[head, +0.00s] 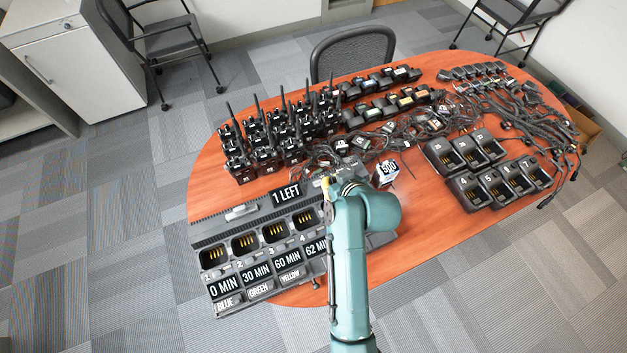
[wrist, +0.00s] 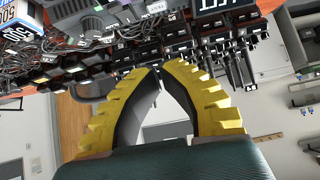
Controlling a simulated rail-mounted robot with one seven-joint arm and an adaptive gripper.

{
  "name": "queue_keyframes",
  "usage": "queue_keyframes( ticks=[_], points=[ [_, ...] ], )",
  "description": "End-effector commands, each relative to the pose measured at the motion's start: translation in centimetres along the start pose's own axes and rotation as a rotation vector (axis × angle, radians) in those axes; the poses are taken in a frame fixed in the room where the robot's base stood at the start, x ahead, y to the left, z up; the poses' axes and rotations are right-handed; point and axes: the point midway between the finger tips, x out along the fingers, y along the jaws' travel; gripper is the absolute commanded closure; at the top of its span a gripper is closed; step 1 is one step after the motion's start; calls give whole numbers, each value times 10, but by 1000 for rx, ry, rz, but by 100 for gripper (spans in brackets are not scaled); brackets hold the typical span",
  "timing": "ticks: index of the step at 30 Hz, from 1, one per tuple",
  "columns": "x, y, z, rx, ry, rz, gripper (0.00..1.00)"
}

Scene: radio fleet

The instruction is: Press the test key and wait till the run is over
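A dark charger unit (head: 205,240) lies at the table's near left edge, with a row of empty bays. Its displays read 0 MIN (head: 224,286), 30 MIN, 60 MIN and 62 MIN, and a sign (head: 286,194) above reads 1 LEFT. Lower labels read BLUE, GREEN and YELLOW. I cannot make out which part is the test key; my arm hides the unit's right end. My gripper (head: 327,184) is over that right end, mostly hidden by the arm. In the wrist view its yellow fingers (wrist: 157,70) meet at the tips, with nothing between them.
Several black radios (head: 265,150) stand upright behind the unit, with battery packs (head: 385,90) beyond. Cables and a white box marked 500 (head: 387,170) lie near my gripper. More chargers (head: 490,185) sit at right. Bare tabletop (head: 430,225) shows right of my arm.

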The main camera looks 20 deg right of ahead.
Motion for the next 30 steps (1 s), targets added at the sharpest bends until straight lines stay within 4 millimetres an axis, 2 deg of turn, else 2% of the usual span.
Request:
queue_keyframes(
  ticks=[8,11,23,27,30],
  points=[
    [6,-1,0,-2,-2,-1,100],
    [21,-1,1,-2,-3,-2,100],
    [108,-1,3,-4,-3,-1,100],
    [122,-1,21,-3,-4,-1,100],
    [127,-1,26,-4,-1,-1,100]
  ],
)
